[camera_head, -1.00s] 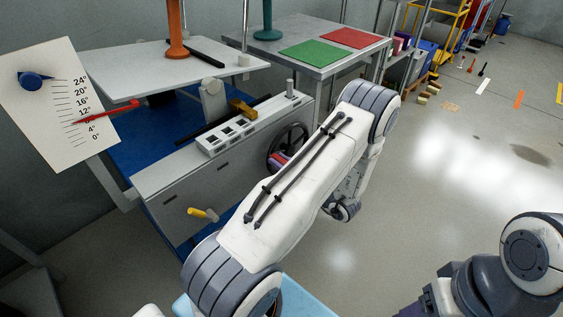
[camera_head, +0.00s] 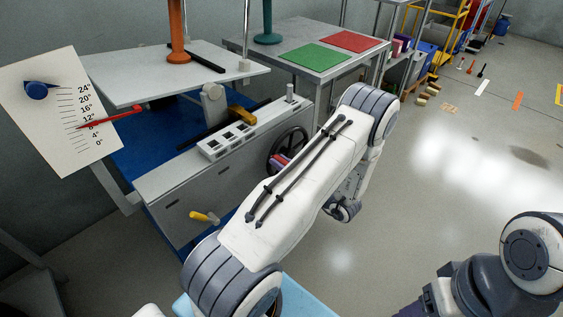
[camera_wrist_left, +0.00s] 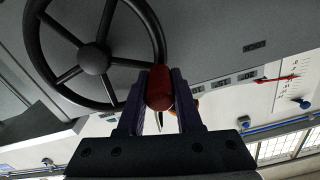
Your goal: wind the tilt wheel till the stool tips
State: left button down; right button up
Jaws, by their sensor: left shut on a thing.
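The tilt wheel (camera_head: 299,138) is a black spoked handwheel on the front of the grey bench, partly hidden behind my left arm. It shows large in the left wrist view (camera_wrist_left: 94,58). My left gripper (camera_wrist_left: 160,82) is shut on the wheel's red knob (camera_wrist_left: 160,94) at the rim; its purple fingers show in the head view (camera_head: 279,161). The orange stool (camera_head: 178,38) stands upright on the pale tilting plate (camera_head: 140,85); its top is cut off. My right gripper is out of view.
A gauge board (camera_head: 55,105) stands at left; its red pointer (camera_head: 120,113) lies near 8°. A yellow handle (camera_head: 203,217) sticks out of the bench front. A teal stool (camera_head: 267,30) stands on the neighbouring table with green and red mats. Open floor lies at right.

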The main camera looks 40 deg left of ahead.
pick_arm(q)
jog(key=shift+w+r+m+p, duration=0.2)
jog(key=shift+r+m+p, duration=0.2)
jog(key=shift+m, duration=0.2)
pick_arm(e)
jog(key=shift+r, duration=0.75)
pick_arm(q)
jog(key=c, duration=0.6)
grip_release()
jog(key=d, duration=1)
jog(key=shift+s+d, duration=0.3)
jog(key=shift+s, duration=0.1)
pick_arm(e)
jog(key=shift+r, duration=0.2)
